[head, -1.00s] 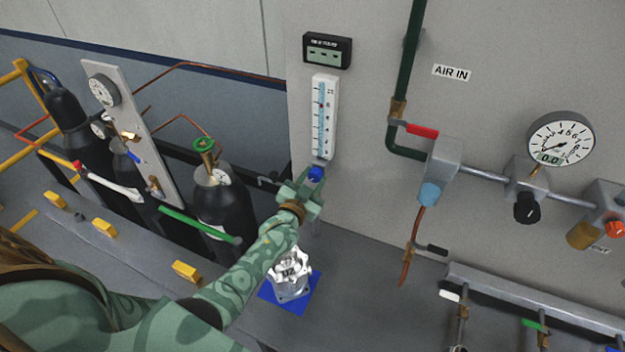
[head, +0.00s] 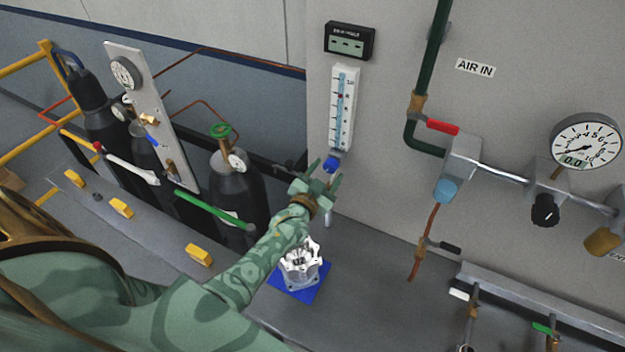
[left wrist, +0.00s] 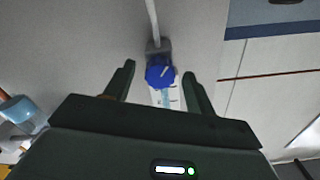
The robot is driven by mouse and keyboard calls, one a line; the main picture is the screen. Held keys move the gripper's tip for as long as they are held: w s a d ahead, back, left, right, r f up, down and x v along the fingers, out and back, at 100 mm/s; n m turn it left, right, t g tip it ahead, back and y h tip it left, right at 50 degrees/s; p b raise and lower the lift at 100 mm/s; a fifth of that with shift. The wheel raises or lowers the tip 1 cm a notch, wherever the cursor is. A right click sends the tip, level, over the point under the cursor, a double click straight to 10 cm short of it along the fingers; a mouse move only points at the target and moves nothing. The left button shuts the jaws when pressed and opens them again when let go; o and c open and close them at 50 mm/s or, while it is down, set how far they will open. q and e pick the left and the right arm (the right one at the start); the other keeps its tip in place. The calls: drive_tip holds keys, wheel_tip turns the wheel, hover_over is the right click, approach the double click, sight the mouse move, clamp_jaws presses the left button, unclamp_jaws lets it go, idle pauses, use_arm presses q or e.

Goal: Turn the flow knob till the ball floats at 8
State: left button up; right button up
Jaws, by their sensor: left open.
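The flowmeter tube (head: 342,112) is a tall white scale with a light blue strip, upright on the grey panel. A small reddish mark shows in its upper part; its reading is too small to tell. The blue flow knob (head: 331,164) sits at its lower end. My left gripper (head: 324,174) is open just below and in front of the knob. In the left wrist view the knob (left wrist: 159,72) appears between the two spread fingertips (left wrist: 158,76), with a gap on each side. No contact shows. My right gripper is not in view.
A dark digital display (head: 349,41) is above the tube. A valve with a red handle (head: 442,127) and a round gauge (head: 585,141) are at right. A metal housing (head: 300,264) stands on a blue mat (head: 318,287) below my left arm. Gas cylinders (head: 236,188) stand at left.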

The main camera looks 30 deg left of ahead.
use_arm(q)
drive_tip(key=s, duration=1.5)
drive_tip(key=shift+d, duration=0.45)
